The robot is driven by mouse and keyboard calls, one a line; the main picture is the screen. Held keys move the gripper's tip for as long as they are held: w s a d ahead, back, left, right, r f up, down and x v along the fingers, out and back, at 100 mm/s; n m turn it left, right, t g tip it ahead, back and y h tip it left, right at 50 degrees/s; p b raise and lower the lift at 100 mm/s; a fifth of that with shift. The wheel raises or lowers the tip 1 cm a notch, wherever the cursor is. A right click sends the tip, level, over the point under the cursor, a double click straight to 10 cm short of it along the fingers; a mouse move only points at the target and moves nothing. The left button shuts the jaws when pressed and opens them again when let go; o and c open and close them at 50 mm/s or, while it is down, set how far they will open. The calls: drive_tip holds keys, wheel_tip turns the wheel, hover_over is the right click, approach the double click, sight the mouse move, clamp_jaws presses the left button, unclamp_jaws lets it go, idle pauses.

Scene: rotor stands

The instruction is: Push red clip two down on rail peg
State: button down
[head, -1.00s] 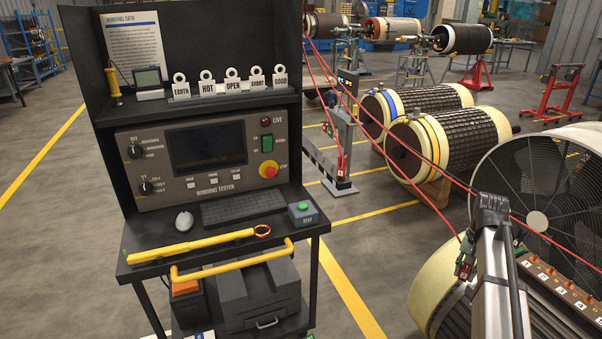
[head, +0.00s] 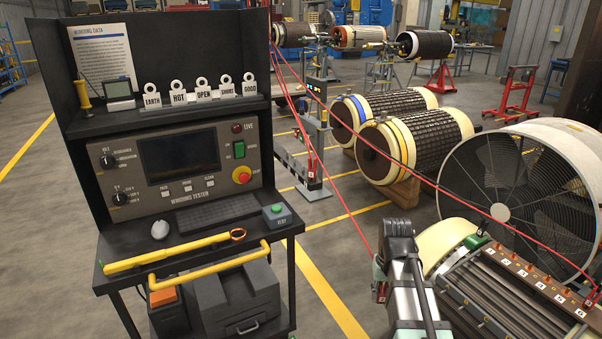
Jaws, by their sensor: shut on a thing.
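My gripper (head: 380,276) is at the lower right of the head view, left of the numbered rail and mostly hidden behind my arm. It is shut on a red clip (head: 381,291) with a small pale label. The clip's number is too small to read. A red cable runs to it from the upper left. The brown rail (head: 528,267) with several pegs and white number labels lies over a rotor at the right, apart from the held clip. Another red clip (head: 592,299) with its own cable sits at the rail's near end, partly cut off by the frame.
The winding tester bench (head: 180,165) stands at the left, with a yellow tool (head: 165,254) on its shelf. A large fan (head: 520,190) stands behind the rail. A green clamp (head: 477,241) is by the rail's far end. Red cables cross the space above the floor.

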drive_tip(key=w+a+r+n+p, duration=0.4)
drive_tip(key=w+a+r+p, duration=1.8)
drive_tip(key=w+a+r, duration=0.6)
drive_tip(key=w+d, duration=0.1)
drive_tip(key=w, duration=0.1)
drive_tip(key=w+d+r, duration=0.1)
drive_tip(key=w, duration=0.2)
drive_tip(key=w+d+r, duration=0.1)
drive_tip(key=w, duration=0.1)
drive_tip(key=shift+w+p, duration=0.35)
drive_tip(key=shift+p, duration=0.05)
drive_tip(key=shift+w+d+f, duration=0.1)
drive_tip(key=shift+w+f, duration=0.05)
drive_tip(key=shift+f, duration=0.05)
drive_tip(key=shift+f+b, duration=1.35)
drive_tip(key=shift+f, duration=2.15)
drive_tip(key=shift+f, duration=0.5)
drive_tip(key=c, duration=0.8)
unclamp_jaws()
